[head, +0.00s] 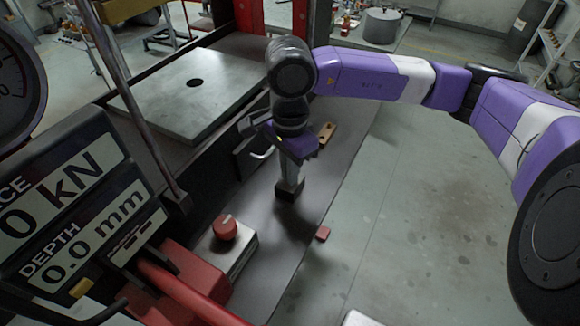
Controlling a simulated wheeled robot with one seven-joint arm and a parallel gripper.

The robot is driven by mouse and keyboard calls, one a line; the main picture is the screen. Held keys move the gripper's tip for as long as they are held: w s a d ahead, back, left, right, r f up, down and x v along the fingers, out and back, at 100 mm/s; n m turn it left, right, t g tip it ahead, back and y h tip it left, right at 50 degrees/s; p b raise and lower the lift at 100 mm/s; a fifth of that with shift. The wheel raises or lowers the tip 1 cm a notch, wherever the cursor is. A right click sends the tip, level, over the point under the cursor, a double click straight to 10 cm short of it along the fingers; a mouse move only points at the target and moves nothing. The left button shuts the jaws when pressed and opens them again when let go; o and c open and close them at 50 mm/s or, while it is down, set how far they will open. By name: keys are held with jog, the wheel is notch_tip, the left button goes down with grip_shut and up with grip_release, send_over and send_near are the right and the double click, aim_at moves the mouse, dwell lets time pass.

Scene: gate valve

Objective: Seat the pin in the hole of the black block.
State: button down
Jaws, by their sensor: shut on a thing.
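My gripper (290,178) points down over the bench at the middle of the head view. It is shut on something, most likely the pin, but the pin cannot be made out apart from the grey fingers. The black block (289,192) is small and dark and sits on the dark bench top directly below the fingertips. The block's hole is hidden from this angle. I cannot tell whether the pin's lower end is above the hole or inside it.
A grey plate with a round hole (165,98) lies behind left. A red knob (223,228) on a metal box stands front left, beside a FORCE and DEPTH display (85,215). A wooden piece (327,132) and a red piece (322,233) lie near the bench's right edge. Open floor lies right.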

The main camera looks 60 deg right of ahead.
jog(key=shift+s+f+b, duration=0.1)
jog(key=shift+f+b, duration=0.9)
jog(key=shift+b, duration=0.35)
jog(key=c, duration=1.6)
grip_release()
jog(key=shift+o, duration=0.2)
jog(key=shift+r+p, duration=0.65)
jog(key=shift+p, duration=0.45)
jog(key=shift+d+r, duration=0.1)
jog(key=shift+r, duration=0.15)
notch_tip(320, 180, up, 12)
jog(key=b, duration=0.2)
